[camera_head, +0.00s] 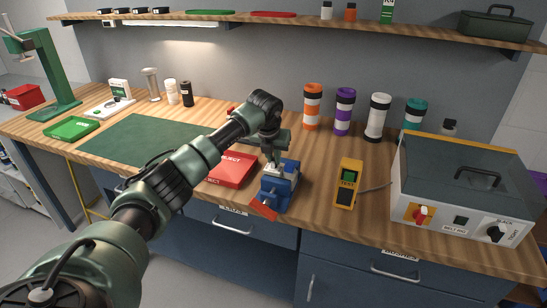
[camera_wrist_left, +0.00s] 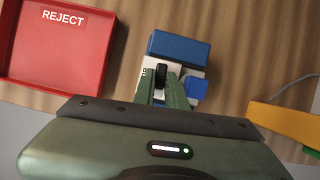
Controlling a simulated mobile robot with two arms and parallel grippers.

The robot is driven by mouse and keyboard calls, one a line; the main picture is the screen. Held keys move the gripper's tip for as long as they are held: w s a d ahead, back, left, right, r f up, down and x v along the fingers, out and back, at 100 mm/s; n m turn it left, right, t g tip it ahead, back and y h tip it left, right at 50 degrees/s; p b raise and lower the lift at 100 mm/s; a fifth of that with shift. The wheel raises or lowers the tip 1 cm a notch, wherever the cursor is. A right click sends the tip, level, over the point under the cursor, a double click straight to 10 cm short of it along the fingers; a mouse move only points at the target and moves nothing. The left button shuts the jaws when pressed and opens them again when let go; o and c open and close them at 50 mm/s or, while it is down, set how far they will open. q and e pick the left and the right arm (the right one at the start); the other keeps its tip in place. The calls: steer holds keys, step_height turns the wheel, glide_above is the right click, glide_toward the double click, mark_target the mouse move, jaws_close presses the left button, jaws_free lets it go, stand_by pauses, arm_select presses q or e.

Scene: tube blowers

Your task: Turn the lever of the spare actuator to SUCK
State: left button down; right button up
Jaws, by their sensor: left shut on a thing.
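The spare actuator, a pale block (camera_wrist_left: 195,72), sits in a blue vise (camera_head: 284,188) on the bench. The vise's blue jaw also shows in the left wrist view (camera_wrist_left: 180,48). A small black lever (camera_wrist_left: 162,70) stands on the actuator's top. My left gripper (camera_head: 272,161) comes down onto the actuator from above. In the left wrist view its two green fingers (camera_wrist_left: 162,84) lie on either side of the lever and are shut on it. The lettering beside the lever is too small and partly hidden to read. My right gripper is not in view.
A red REJECT tray (camera_head: 232,169) lies close left of the vise. A yellow tester (camera_head: 348,184) with a cable stands to the right. A grey-lidded machine (camera_head: 460,180) is farther right. Several wrapped tubes, including a purple one (camera_head: 344,112), stand behind. A green mat (camera_head: 140,140) lies left.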

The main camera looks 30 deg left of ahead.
arm_select(q)
steer(key=n+y, duration=0.1)
steer(key=n, duration=0.1)
steer(key=n+b, duration=0.1)
steer(key=n, duration=0.2)
steer(key=shift+w+d+g+y, duration=0.15)
steer(key=shift+g+y, duration=0.25)
steer(key=n+g+b, duration=0.1)
steer(key=n, duration=0.2)
steer(key=n+g+y+b, duration=0.1)
steer(key=n, duration=0.2)
steer(key=shift+w+d, duration=0.1)
steer(key=shift+w, duration=0.05)
steer(key=c, duration=1.4)
jaws_free()
steer(key=shift+c, duration=0.2)
steer(key=w+b+v, duration=0.1)
steer(key=v, duration=0.6)
steer(key=shift+s+d+r+b, duration=0.2)
steer(key=shift+s+r+b, duration=0.2)
steer(key=shift+s, duration=0.1)
steer(key=shift+f, duration=0.1)
